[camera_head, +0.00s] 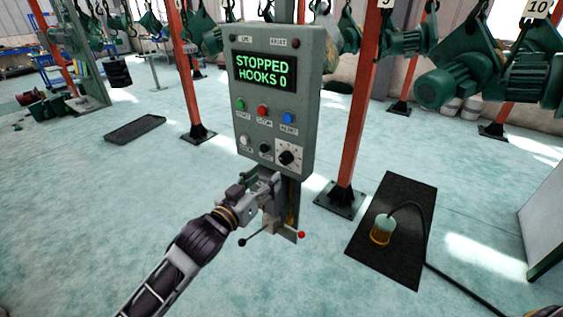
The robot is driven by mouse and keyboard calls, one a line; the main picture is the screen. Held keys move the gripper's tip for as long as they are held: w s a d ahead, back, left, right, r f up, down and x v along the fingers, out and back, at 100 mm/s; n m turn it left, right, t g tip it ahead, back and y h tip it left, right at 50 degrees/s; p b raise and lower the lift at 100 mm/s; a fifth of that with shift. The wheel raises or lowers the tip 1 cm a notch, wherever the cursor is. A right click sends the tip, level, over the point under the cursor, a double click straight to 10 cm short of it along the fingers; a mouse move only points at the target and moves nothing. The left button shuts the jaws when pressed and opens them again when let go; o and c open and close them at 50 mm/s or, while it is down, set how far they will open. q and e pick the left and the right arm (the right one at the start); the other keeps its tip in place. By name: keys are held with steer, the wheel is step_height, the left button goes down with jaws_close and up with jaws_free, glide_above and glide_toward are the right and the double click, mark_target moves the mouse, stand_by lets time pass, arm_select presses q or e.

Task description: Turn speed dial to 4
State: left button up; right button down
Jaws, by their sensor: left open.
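The speed dial (288,156) is a black knob on a pale square plate at the lower right of the grey control panel (318,70). Its pointer setting is too small to read. The panel's green display (264,73) reads "STOPPED HOOKS 0". My left gripper (272,183) is open, just below the panel's lower edge and below and left of the dial, apart from the dial in the picture. It overlaps the panel's post. Nothing shows between its fingers. My right gripper is out of view.
Green, red and blue buttons, a white button (245,141) and a black knob (265,148) sit near the dial. Levers with black and red balls (301,235) stick out below. Orange posts (357,110) and hanging green hoists (455,85) stand behind. A black mat (408,200) lies right.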

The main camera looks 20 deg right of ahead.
mark_target(284, 160)
arm_select(q)
steer(key=shift+p+x, duration=0.35)
steer(key=shift+x, duration=3.6)
steer(key=shift+w+d, duration=0.65)
steer(key=shift+d, duration=0.05)
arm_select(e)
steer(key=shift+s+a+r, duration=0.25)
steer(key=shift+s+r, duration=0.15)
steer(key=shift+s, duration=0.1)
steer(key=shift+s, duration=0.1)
